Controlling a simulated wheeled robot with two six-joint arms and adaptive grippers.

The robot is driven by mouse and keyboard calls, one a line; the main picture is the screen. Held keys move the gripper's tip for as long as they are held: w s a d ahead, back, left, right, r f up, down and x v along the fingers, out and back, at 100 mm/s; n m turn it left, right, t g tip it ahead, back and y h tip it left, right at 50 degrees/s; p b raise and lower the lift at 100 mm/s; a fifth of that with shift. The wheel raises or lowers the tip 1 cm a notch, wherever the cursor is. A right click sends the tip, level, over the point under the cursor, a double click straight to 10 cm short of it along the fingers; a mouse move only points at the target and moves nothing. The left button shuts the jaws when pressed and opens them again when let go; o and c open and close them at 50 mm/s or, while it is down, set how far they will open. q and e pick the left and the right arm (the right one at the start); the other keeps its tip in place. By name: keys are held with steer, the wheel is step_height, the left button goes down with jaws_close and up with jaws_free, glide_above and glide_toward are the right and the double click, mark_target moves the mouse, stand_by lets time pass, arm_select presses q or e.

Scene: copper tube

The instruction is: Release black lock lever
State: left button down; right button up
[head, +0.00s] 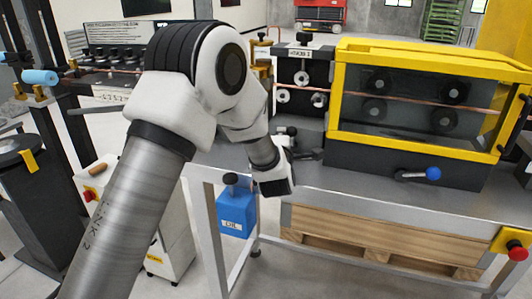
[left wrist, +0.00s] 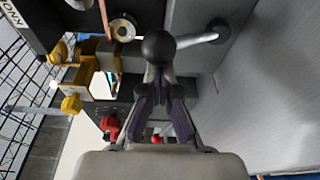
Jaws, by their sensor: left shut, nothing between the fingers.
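The black lock lever shows in the left wrist view as a round black knob (left wrist: 158,47) on a silver rod (left wrist: 198,39) that runs right to a pivot on a grey machine face. My left gripper (left wrist: 160,78) is shut and empty, its fingertips just short of the knob in that view. Whether they touch it I cannot tell. In the head view my left gripper (head: 312,154) is small and dark, in front of the machine's left end. The lever is hard to make out there, partly behind my arm. My right gripper is not in view.
A yellow-framed guard (head: 430,48) encloses rollers and a copper tube. A blue-knobbed lever (head: 432,173) sits on the machine front. A blue oil can (head: 236,212) stands below. Yellow fittings (left wrist: 72,103) lie left of my gripper in the wrist view.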

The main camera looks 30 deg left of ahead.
mark_target(295, 135)
arm_select(q)
steer(key=m, duration=0.1)
steer(key=d+m+b, duration=0.1)
steer(key=d+m+t+b, duration=0.1)
steer(key=shift+w+d+m, duration=0.1)
steer(key=shift+w+m, duration=0.15)
steer(key=shift+m, duration=0.15)
steer(key=m+b, duration=0.1)
steer(key=d+m+b, duration=0.1)
steer(key=m, duration=0.1)
steer(key=shift+w+d+f+t, duration=0.1)
steer(key=shift+w+d+t, duration=0.1)
steer(key=shift+d+t, duration=0.1)
steer(key=shift+d, duration=0.25)
steer(key=shift+b, duration=0.3)
steer(key=shift+f, duration=0.15)
